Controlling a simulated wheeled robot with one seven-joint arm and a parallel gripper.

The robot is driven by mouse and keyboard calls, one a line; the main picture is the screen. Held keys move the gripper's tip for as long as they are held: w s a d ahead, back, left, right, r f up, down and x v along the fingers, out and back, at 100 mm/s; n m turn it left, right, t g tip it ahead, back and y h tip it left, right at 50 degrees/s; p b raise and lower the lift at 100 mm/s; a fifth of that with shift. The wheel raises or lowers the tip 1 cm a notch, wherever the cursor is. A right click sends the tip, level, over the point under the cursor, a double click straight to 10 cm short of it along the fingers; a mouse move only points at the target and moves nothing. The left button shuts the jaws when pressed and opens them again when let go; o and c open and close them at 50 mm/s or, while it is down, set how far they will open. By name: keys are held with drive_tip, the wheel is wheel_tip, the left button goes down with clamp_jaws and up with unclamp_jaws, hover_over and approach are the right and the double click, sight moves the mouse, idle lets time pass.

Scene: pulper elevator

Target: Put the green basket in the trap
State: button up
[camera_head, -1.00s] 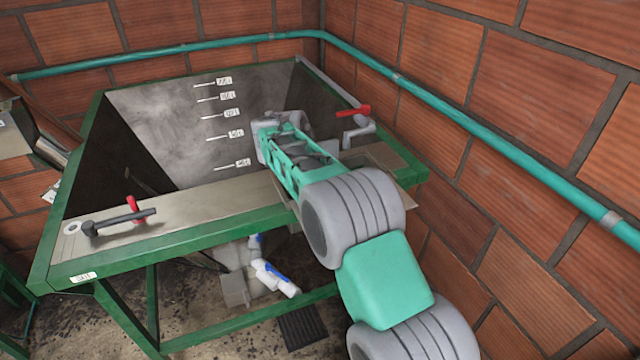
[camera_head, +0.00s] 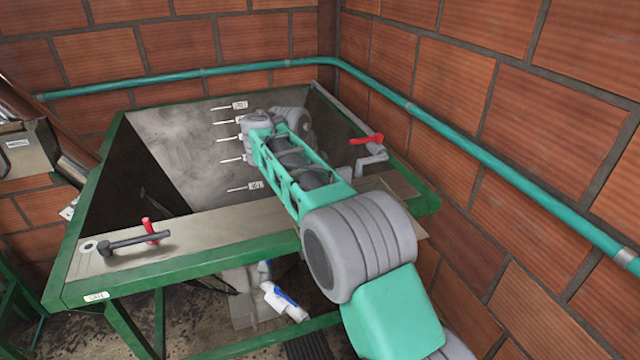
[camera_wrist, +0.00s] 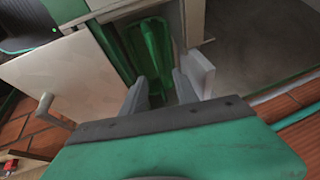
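In the wrist view, the green basket (camera_wrist: 152,48) sits in a narrow upright opening, the trap, whose pale flap (camera_wrist: 60,72) with a small handle stands open at the left. My gripper (camera_wrist: 160,78) has its two grey fingers apart, pointing at the opening. Green shows beyond and between the fingertips, and I see no finger pressed on it. The basket's lower part is hidden by the gripper. In the head view my arm reaches over the tank and down inside it, so the gripper and basket are hidden there.
The green-framed tank (camera_head: 180,243) has a black and red lever (camera_head: 135,241) at its front left and a red-handled valve (camera_head: 367,140) at its right. A teal pipe (camera_head: 470,141) runs along the brick walls. A pale block (camera_wrist: 200,74) stands right of the opening.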

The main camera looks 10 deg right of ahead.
drive_tip(key=s+d+r+n+t+y, duration=0.1)
drive_tip(key=s+d+r+n, duration=0.25)
drive_tip(key=s, duration=0.25)
drive_tip(key=s+d+r+n, duration=0.2)
drive_tip(key=s+r+n, duration=0.3)
drive_tip(key=s, duration=0.2)
drive_tip(key=s+a+f+n+y, duration=0.1)
drive_tip(key=s+f+n, duration=0.3)
drive_tip(key=s, duration=0.4)
drive_tip(key=s+a+f+n+y, duration=0.1)
drive_tip(key=s+f+n+y, duration=0.1)
drive_tip(key=s+f, duration=0.3)
drive_tip(key=s+n, duration=0.1)
drive_tip(key=s, duration=0.3)
drive_tip(key=shift+a+f+n+t, duration=0.3)
drive_tip(key=shift+n, duration=0.05)
